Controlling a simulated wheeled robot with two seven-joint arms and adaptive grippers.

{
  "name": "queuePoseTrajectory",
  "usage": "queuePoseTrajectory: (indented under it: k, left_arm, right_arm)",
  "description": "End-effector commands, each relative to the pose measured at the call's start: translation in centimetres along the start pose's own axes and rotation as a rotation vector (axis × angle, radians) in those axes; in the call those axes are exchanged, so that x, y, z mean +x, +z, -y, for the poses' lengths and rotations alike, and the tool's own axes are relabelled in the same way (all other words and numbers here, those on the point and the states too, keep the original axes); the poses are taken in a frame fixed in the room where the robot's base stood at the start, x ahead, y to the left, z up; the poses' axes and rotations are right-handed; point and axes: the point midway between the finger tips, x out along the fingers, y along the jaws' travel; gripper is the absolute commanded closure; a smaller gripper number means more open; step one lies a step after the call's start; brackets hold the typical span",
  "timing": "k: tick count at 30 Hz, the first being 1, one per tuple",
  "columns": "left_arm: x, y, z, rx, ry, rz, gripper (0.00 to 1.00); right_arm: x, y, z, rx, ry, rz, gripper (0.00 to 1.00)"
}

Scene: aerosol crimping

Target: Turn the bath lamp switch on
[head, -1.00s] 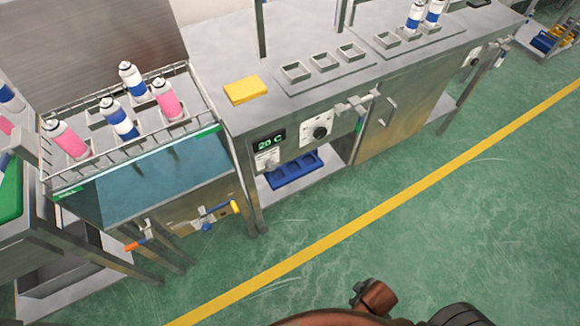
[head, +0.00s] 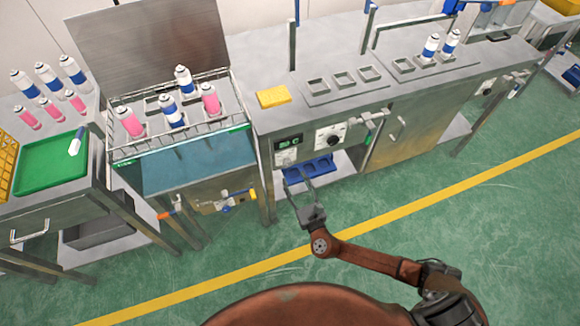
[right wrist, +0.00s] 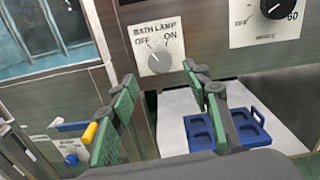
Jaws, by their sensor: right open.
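The bath lamp switch (right wrist: 158,58) is a round grey knob on a white plate marked BATH LAMP, OFF and ON, in the right wrist view. Its pointer seems to lean up and left, toward OFF. In the head view the small plate (head: 286,158) sits under the temperature display, too small to read. My right gripper (head: 297,182) is open and empty, in front of and below the panel. In the right wrist view its fingertips (right wrist: 160,78) spread to either side of the knob's lower part, apparently without touching it. My left gripper is not in view.
A dial marked 60 (right wrist: 282,6) is right of the switch. A blue tray (right wrist: 226,128) lies on the shelf below. The water bath (head: 195,165) with a can rack stands left, with a yellow-handled valve (head: 252,194) below. The green floor in front is clear.

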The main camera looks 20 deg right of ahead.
Motion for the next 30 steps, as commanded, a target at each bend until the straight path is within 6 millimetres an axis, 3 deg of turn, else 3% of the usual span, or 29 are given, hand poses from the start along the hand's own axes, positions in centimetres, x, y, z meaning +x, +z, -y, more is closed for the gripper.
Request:
queuePoseTrajectory:
  k: [9,15,25,30]
  left_arm:
    - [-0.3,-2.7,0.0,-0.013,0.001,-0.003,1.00]
    - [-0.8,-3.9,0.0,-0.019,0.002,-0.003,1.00]
    - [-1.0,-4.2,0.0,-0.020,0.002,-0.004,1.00]
    - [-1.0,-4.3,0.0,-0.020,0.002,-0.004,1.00]
  right_arm:
    - [4.9,-0.2,0.0,0.004,-0.002,0.000,0.56]
    - [6.8,-0.1,0.0,0.006,-0.002,-0.001,0.56]
    - [7.2,0.0,0.1,0.007,-0.003,-0.001,0.56]
    - [7.2,0.0,0.1,0.007,-0.003,-0.001,0.67]
